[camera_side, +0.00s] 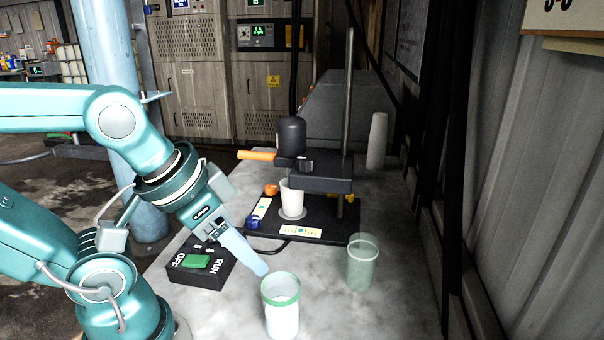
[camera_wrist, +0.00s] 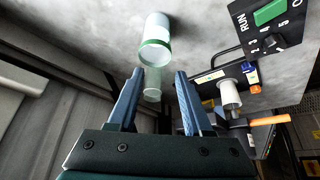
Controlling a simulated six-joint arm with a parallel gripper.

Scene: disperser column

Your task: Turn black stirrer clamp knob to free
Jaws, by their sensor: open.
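The disperser column stands at the back of the bench, with a black motor head (camera_side: 291,137) on a dark carriage (camera_side: 320,178) beside an upright rod (camera_side: 348,90). A small black knob (camera_side: 305,164) shows at the front of the carriage; it looks like the clamp knob, but its turned position cannot be told. A white cup (camera_side: 291,198) stands under the carriage and shows in the wrist view (camera_wrist: 230,94). My gripper (camera_side: 261,268) points down at the front of the bench, left of and nearer than the column. In the wrist view its fingers (camera_wrist: 160,74) are apart with nothing gripped.
A green-rimmed cup (camera_side: 281,310) stands close to the fingertips, and a clear green cup (camera_side: 362,262) farther right. An orange handle (camera_side: 257,155) sticks out left of the motor head. Bench right of the base is clear.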

